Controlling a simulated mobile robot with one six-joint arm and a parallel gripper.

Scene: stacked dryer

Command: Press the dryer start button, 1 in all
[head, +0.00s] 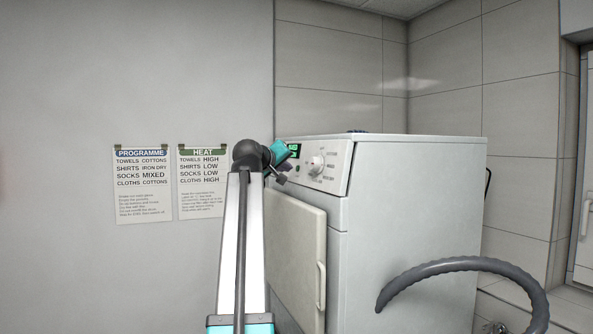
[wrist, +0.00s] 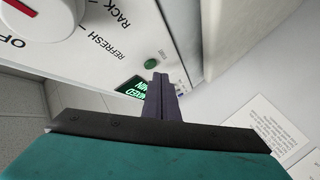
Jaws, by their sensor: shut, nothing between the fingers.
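The white dryer (head: 415,210) stands right of centre in the head view, with its control panel (head: 335,160) at the top front. In the wrist view a small round green button (wrist: 152,62) sits on the panel just beyond my fingertips. A lit green display (wrist: 132,88) is beside it, partly hidden by my fingers; its text is hard to read. My gripper (wrist: 160,78) is shut and empty, its dark fingers pointing at the panel by the button. I cannot tell whether they touch it. In the head view my gripper (head: 287,166) is at the panel's left end.
A white dial (head: 316,163) with a red mark is on the panel, right of the display. The dryer door (head: 295,250) is closed below. Two notices, PROGRAMME (head: 142,185) and HEAT (head: 202,182), hang on the wall at left. A grey hose (head: 450,265) curves at right.

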